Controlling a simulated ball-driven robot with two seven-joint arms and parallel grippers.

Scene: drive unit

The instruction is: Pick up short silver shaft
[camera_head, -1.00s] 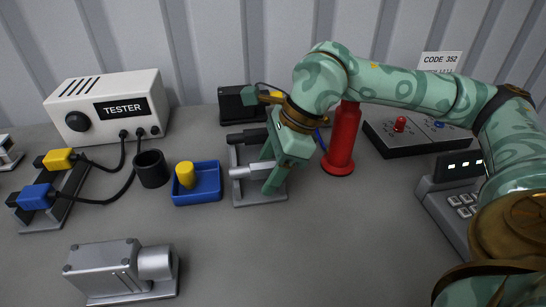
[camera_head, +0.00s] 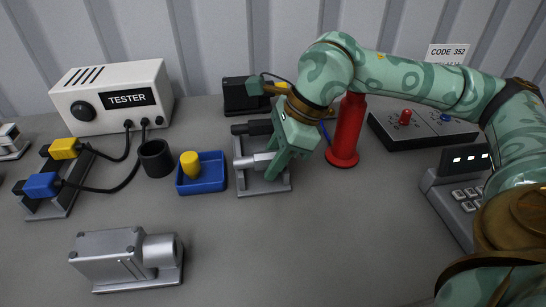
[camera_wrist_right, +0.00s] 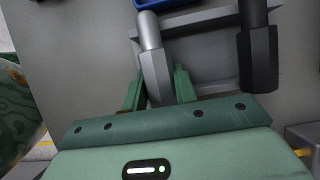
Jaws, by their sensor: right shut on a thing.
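The short silver shaft (camera_head: 255,162) lies at the grey rack (camera_head: 262,190), in front of a black shaft (camera_head: 250,128). My right gripper (camera_head: 279,168) reaches down over the rack's right side and is shut on the silver shaft's thicker end. In the right wrist view, the silver shaft (camera_wrist_right: 148,32) runs between the two green fingers (camera_wrist_right: 158,88), and the black shaft (camera_wrist_right: 258,55) lies beside it to the right. I cannot tell whether the silver shaft is clear of the rack. My left gripper is not in view.
A blue tray (camera_head: 203,187) with a yellow knob and a black cup (camera_head: 155,158) stand left of the rack. A red cylinder (camera_head: 346,135) stands close to the right of my gripper. A silver motor housing (camera_head: 125,260) is at front left. The front middle is clear.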

